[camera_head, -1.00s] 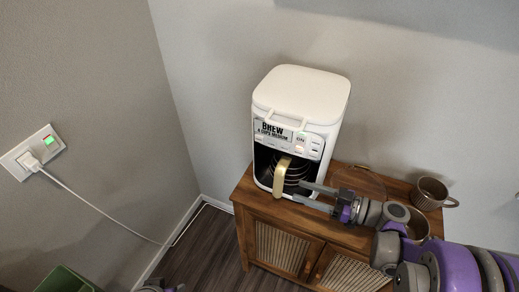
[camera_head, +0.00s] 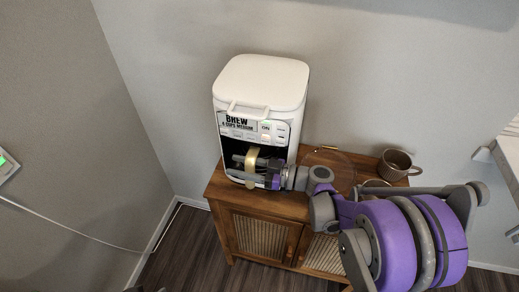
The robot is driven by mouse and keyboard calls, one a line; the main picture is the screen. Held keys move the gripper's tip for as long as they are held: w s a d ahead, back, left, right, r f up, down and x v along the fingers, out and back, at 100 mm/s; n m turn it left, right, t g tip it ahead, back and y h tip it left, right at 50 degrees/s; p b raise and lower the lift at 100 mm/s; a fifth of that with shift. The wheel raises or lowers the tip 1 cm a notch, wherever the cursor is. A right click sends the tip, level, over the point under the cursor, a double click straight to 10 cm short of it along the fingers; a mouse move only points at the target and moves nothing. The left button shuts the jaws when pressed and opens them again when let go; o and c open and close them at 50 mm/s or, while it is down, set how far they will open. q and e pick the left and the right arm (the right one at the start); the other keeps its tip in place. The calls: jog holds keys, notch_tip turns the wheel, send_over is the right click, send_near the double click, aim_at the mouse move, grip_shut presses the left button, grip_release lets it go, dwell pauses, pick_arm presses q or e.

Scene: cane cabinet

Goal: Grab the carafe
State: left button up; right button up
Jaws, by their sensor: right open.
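The carafe sits inside the white coffee maker (camera_head: 262,85) on the wooden cabinet. Its tan-gold handle (camera_head: 252,156) faces out at the front opening. The carafe body is mostly hidden in the dark opening and behind my gripper. My right gripper (camera_head: 246,166) is open at the handle, with its fingers reaching into the front of the machine. The handle seems to lie between or right beside the fingers; I cannot tell whether they touch it. My left gripper does not show clearly.
On the cabinet top (camera_head: 215,183), a clear round glass item (camera_head: 335,160) and a grey-brown mug (camera_head: 397,164) stand right of the machine. Another rim shows partly behind my right arm. Walls close in behind and left. A white cord (camera_head: 75,231) runs along the left.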

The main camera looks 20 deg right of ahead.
grip_shut()
dwell(0.3)
dwell(1.2)
